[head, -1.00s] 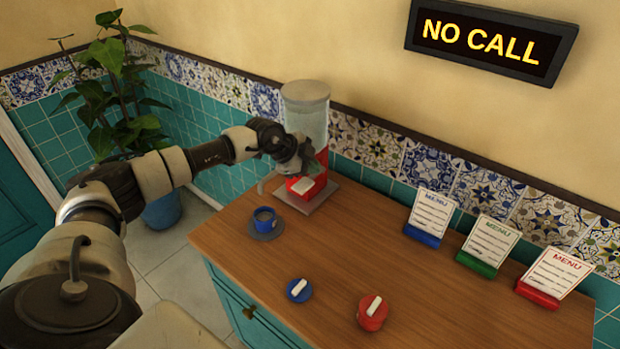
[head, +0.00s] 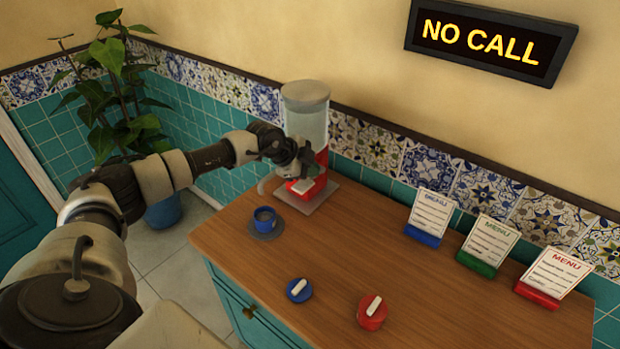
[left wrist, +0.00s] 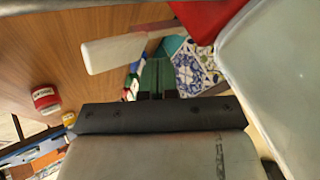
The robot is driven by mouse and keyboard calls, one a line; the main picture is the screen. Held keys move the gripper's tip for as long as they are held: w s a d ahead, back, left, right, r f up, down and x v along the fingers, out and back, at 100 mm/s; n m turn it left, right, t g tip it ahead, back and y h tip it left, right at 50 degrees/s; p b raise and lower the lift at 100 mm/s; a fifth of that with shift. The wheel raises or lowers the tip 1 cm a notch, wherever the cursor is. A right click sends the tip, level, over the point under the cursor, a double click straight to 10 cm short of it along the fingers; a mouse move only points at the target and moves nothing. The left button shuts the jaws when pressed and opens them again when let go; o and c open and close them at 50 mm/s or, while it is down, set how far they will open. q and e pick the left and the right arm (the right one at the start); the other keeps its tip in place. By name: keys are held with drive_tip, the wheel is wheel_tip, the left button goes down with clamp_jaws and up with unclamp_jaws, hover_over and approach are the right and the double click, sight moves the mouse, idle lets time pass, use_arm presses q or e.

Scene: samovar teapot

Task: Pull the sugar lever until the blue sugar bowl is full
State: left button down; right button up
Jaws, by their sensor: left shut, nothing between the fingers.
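The sugar dispenser has a clear container (head: 305,115) and a red body (head: 321,158); it stands on a grey base plate (head: 325,196) at the back left of the counter. Its white lever (head: 302,186) sticks out in front, and also shows in the left wrist view (left wrist: 115,52). My left gripper (head: 312,168) is shut and empty, close above the lever. Whether it touches the lever is unclear. My right gripper is out of view.
A blue lid (head: 299,290) and a red lid (head: 372,313), each with a white handle, lie toward the counter's front. Blue (head: 430,216), green (head: 487,244) and red (head: 553,275) menu stands are at the back right. The counter's middle is clear.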

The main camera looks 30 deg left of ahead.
sight(311, 180)
use_arm(q)
drive_tip(key=shift+s+f, duration=0.15)
drive_tip(key=shift+f, duration=1.45)
idle(1.1)
drive_tip(key=shift+r+p, duration=2.05)
drive_tip(key=r+p, duration=0.5)
drive_tip(key=shift+w, duration=0.3)
